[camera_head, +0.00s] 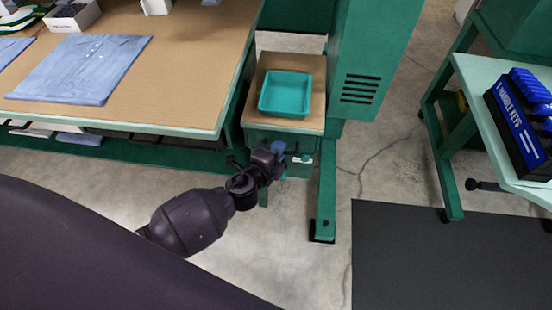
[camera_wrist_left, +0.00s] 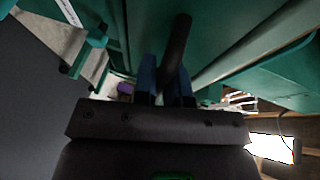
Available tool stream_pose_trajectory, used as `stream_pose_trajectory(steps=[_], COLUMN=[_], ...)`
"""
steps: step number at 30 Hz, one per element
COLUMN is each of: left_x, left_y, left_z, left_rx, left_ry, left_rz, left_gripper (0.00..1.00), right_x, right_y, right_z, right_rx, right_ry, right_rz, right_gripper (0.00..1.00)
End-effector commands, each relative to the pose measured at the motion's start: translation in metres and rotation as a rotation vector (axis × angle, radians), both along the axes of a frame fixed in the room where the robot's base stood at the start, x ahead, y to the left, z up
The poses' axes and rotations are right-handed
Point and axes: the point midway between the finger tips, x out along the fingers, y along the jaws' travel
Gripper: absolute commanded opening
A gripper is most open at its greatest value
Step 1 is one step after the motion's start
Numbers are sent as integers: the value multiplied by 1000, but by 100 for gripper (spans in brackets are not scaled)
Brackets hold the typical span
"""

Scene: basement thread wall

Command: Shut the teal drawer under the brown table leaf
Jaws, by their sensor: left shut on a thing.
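The brown table leaf (camera_head: 316,85) is at the middle, with a teal tray (camera_head: 286,93) on it. The teal drawer (camera_head: 255,135) is below the leaf's front edge; its front is partly hidden by my left gripper, and I cannot tell how far it stands out. My left gripper (camera_head: 281,157) is at the drawer front. In the left wrist view its blue fingers (camera_wrist_left: 166,84) are shut around a dark bar handle (camera_wrist_left: 178,45), which runs up along a teal surface. My right gripper is not in view.
A workbench (camera_head: 190,60) with a folded blue shirt (camera_head: 82,68) is at the left. A green post with vent slots (camera_head: 361,89) stands right of the leaf. A mint bench (camera_head: 490,85) holds a box of blue tools (camera_head: 525,115). The concrete floor below the leaf is clear.

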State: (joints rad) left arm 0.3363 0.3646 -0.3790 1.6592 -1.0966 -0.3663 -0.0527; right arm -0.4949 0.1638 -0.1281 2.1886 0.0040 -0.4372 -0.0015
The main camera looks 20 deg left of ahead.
Motion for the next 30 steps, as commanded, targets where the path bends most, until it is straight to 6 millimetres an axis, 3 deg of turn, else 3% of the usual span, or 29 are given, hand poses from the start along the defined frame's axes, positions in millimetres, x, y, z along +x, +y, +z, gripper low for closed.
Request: stream_pose_trajectory(steps=[8,9,11,23,30], left_x=[4,5,5,3,-22], left_y=[2,2,2,2,5], left_z=[1,1,1,3,7], left_rx=[0,0,0,0,0], left_ry=[-1,-2,-2,-5,-2], left_rz=[3,3,3,2,2], left_gripper=[0,17,23,23,23], right_x=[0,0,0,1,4], right_y=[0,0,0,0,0], right_z=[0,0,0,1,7], right_rx=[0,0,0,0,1], right_ry=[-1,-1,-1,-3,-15], right_rz=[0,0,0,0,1], right_gripper=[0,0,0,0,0])
